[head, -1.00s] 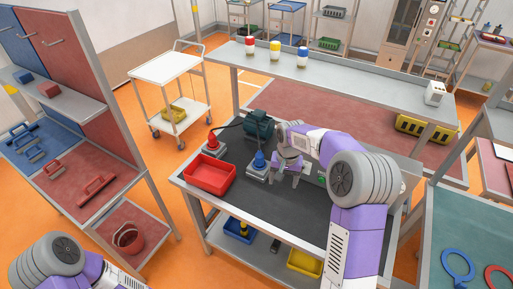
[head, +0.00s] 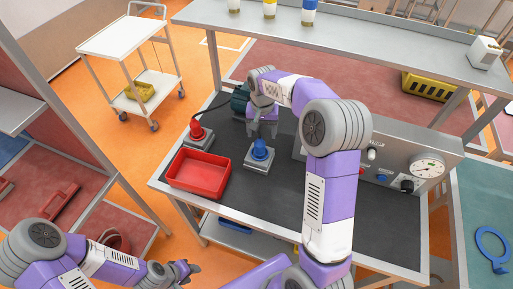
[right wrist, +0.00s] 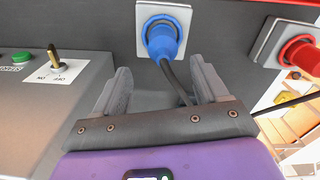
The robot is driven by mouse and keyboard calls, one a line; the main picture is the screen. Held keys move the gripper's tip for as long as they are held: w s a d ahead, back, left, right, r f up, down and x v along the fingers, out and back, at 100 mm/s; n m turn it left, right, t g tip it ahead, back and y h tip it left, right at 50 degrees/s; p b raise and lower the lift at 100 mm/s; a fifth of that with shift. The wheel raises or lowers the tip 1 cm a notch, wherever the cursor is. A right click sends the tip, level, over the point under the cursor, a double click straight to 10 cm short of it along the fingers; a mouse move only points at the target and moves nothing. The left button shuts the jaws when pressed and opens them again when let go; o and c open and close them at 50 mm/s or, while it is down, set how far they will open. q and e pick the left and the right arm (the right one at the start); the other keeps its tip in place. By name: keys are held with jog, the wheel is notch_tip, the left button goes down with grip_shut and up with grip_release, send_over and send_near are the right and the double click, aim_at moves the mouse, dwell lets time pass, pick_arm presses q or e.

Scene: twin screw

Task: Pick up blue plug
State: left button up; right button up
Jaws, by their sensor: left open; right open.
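The blue plug (head: 260,149) stands upright in a grey square socket (head: 259,160) on the dark bench top. My right gripper (head: 262,132) is open and empty, just behind the plug in the head view. In the right wrist view the blue plug (right wrist: 162,42) lies beyond and between the two open fingertips (right wrist: 160,74). The fingers do not touch the plug. Its dark cable (right wrist: 178,85) runs back between the fingers. My left gripper (head: 184,271) is at the lower left, off the bench, and holds nothing visible.
A red plug (head: 196,130) in another socket stands left of the blue one. A red tray (head: 199,190) lies at the bench's front left. A grey panel (head: 395,160) with a gauge and switches stands on the right. A dark motor-like object (head: 239,98) sits behind.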

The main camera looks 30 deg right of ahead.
aim_at(260, 145)
jog(key=shift+w+f, duration=0.2)
jog(key=shift+f, duration=0.25)
jog(key=f, duration=0.7)
jog(key=shift+s+a+b, duration=0.25)
jog(key=shift+a+b, duration=0.05)
jog(key=shift+a, duration=0.05)
jog(key=shift+r, duration=0.1)
grip_shut()
